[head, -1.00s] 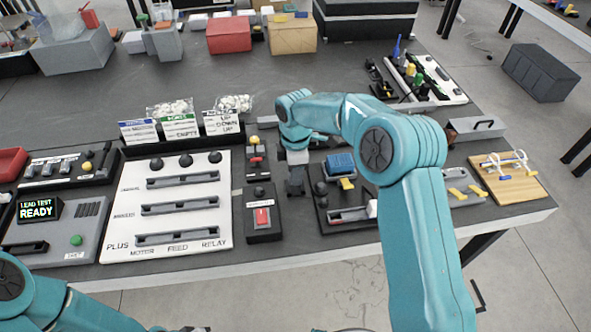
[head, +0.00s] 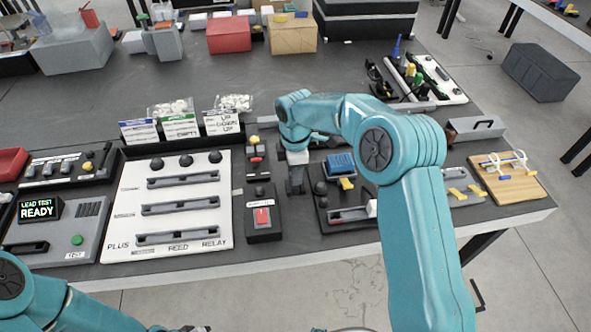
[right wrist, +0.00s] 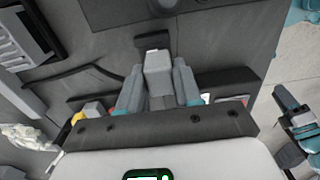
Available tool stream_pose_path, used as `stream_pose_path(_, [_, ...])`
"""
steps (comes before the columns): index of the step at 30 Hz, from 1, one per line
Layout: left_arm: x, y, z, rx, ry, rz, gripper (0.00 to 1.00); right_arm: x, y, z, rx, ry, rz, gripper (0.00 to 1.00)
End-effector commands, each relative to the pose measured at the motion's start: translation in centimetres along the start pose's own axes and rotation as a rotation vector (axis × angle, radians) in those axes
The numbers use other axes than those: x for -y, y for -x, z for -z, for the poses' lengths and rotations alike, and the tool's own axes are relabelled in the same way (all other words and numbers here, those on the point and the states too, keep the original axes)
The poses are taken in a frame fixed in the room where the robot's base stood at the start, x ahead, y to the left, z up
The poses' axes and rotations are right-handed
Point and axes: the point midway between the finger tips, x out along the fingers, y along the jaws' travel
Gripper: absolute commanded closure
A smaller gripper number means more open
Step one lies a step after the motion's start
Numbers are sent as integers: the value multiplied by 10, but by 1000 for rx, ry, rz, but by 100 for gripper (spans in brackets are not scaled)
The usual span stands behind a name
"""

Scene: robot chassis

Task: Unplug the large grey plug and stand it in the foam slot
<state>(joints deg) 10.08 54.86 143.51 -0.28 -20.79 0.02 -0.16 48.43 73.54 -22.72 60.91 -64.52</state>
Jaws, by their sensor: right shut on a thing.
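My right gripper (head: 296,182) points down over the dark table, between the red-switch box and the black panel with the blue block. In the right wrist view its two fingers (right wrist: 158,92) are closed on the sides of a light grey block-shaped plug (right wrist: 157,62). The plug's lower end and whether it touches anything are hidden. I cannot pick out the foam slot with certainty.
The red-switch box (head: 263,217) stands just left of the right gripper. The black panel (head: 331,226) with a blue block (head: 340,165) is just right. A white slotted board (head: 215,245) lies further left.

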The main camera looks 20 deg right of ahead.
Motion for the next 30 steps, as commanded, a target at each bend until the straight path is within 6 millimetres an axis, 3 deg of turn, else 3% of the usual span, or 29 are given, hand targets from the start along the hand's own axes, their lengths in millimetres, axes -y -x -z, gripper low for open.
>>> stream_pose_path(30, [3, -8, 0, 0, 0, 0, 57, 0, -15, 0, 0, 0, 0, 96])
